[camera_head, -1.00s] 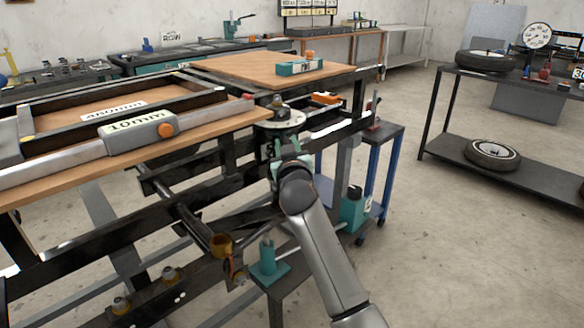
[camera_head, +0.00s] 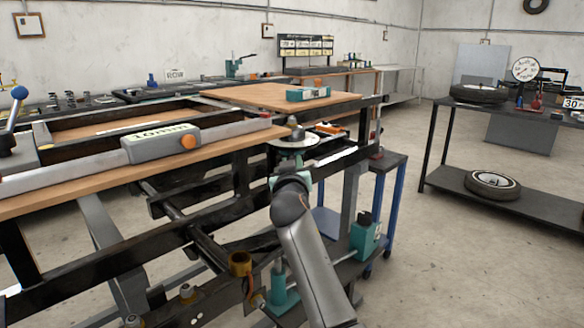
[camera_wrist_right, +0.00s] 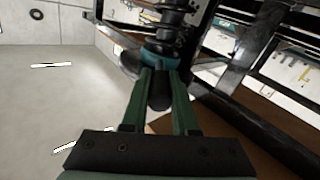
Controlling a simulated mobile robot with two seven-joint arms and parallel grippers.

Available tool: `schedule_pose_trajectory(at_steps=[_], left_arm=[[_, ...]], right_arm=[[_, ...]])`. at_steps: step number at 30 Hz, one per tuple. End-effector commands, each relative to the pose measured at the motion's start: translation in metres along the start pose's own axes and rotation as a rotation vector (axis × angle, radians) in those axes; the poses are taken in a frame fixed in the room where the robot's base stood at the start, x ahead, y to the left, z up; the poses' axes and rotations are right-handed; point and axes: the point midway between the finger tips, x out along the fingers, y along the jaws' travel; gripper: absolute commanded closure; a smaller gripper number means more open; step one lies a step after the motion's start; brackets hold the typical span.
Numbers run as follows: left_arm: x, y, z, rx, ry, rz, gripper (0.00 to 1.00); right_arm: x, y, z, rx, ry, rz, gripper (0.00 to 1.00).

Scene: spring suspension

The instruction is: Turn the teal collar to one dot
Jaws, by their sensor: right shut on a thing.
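The teal collar (camera_wrist_right: 160,57) sits around a dark coil-spring strut (camera_wrist_right: 172,22) at the top of the right wrist view. My right gripper (camera_wrist_right: 160,72) reaches it with two green fingers. The fingers are shut on the collar, with a dark rounded part (camera_wrist_right: 159,95) showing between them. No dots can be made out on the collar. In the head view my right gripper (camera_head: 288,182) is just below a pale round plate (camera_head: 293,138) at the frame's corner. The collar there is mostly hidden by my wrist. My left gripper is out of view.
A dark frame with wooden boards (camera_head: 120,176) and a grey bar labelled 10mm (camera_head: 160,144) lies left of my right arm. A teal bottle jack (camera_head: 364,238) stands to the right of the arm.

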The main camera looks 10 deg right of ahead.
Motion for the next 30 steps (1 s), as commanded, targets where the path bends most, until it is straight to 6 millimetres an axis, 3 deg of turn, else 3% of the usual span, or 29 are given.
schedule_pose_trajectory(at_steps=[12,13,20,30], left_arm=[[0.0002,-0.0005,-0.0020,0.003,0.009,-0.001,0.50],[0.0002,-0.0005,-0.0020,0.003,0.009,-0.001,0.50],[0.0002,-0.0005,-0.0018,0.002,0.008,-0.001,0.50],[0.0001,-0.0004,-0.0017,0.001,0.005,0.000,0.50]], right_arm=[[-0.0014,-0.0027,0.0017,-0.001,-0.005,-0.001,1.00],[-0.0014,-0.0028,0.0017,-0.001,-0.005,-0.001,0.70],[-0.0010,-0.0023,0.0012,0.000,-0.003,-0.001,0.44],[-0.0004,-0.0011,0.0006,0.000,-0.002,-0.001,0.43]])
